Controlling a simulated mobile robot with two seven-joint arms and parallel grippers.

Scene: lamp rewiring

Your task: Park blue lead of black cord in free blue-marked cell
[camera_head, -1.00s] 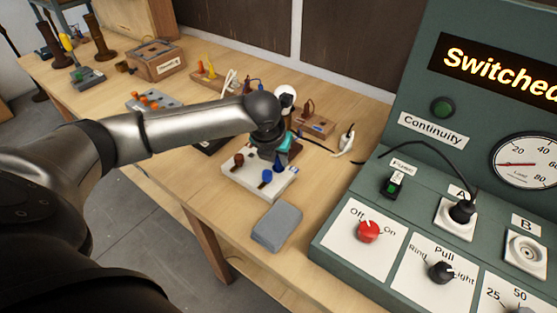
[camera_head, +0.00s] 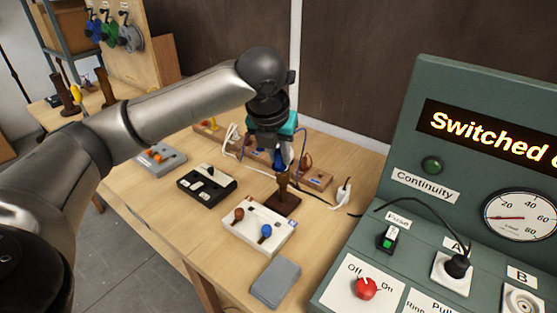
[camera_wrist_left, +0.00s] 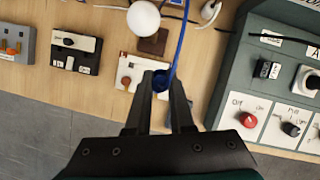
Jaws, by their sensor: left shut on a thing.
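My left gripper (camera_head: 284,165) is shut on the blue lead, above the back edge of the white block and in front of the dark brown stand. In the left wrist view, the blue lead (camera_wrist_left: 182,40) runs up from between the fingertips (camera_wrist_left: 161,85). The white block (camera_head: 245,238) carries a brown knob (camera_head: 239,214) and a blue knob (camera_head: 265,231); the fingers hide part of it in the left wrist view (camera_wrist_left: 124,80). I cannot tell which cell is blue-marked. My right gripper is not in view.
The dark brown stand (camera_head: 286,207) is just behind the white block. A black switch block (camera_head: 206,184) and a grey block with orange parts (camera_head: 160,160) lie left. A grey pad (camera_head: 276,281) lies in front. The green test panel (camera_head: 400,215) stands right. A white round bulb (camera_wrist_left: 143,18) is close by.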

